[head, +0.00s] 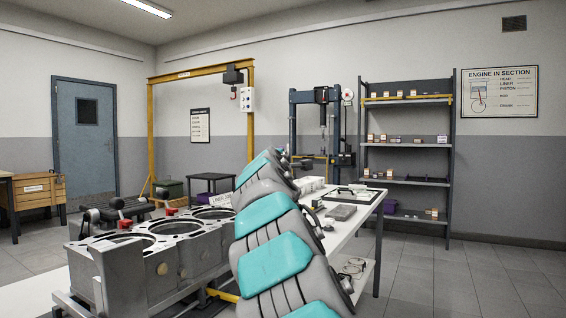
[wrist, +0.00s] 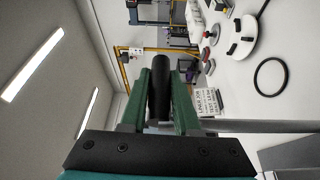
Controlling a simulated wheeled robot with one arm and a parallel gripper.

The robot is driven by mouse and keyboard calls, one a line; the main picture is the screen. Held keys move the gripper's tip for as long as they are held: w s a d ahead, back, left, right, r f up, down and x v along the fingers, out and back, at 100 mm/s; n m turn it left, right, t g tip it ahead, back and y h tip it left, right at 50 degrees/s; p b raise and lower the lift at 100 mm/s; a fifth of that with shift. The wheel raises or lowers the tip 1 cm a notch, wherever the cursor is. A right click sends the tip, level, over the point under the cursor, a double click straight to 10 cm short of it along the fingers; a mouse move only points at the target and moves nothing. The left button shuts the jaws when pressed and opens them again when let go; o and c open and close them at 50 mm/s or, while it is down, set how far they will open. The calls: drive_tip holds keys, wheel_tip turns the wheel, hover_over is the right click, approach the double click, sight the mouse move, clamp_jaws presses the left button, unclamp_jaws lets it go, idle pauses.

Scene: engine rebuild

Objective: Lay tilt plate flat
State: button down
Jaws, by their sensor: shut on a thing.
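In the wrist view, my gripper (wrist: 162,68) has its green fingers on both sides of a black rounded handle (wrist: 160,98) and is shut on it. I cannot make out what the handle joins, since the gripper body hides its lower part. A grey bar (wrist: 250,126) crosses behind the fingers; I cannot tell whether it belongs to the tilt plate. No tilt plate is clearly identifiable. In the head view, my grey and teal arm covers the middle, and the fingertips cannot be made out there.
A grey engine block (head: 165,248) with open bores stands left of my arm. A white bench (head: 345,228) runs behind the arm, with small parts on it. In the wrist view, a black ring (wrist: 270,77) and a printed card (wrist: 208,102) show. Floor at right is clear.

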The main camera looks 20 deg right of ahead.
drive_tip(key=shift+a+r, duration=0.1)
drive_tip(key=shift+a, duration=0.05)
drive_tip(key=c, duration=0.7)
unclamp_jaws()
drive_tip(key=shift+w, duration=0.15)
drive_tip(key=shift+o, duration=0.2)
drive_tip(key=shift+a+f, duration=0.15)
drive_tip(key=shift+f, duration=0.05)
drive_tip(key=v, duration=0.7)
drive_tip(key=shift+s+r+b, duration=0.2)
drive_tip(key=shift+s+b, duration=0.25)
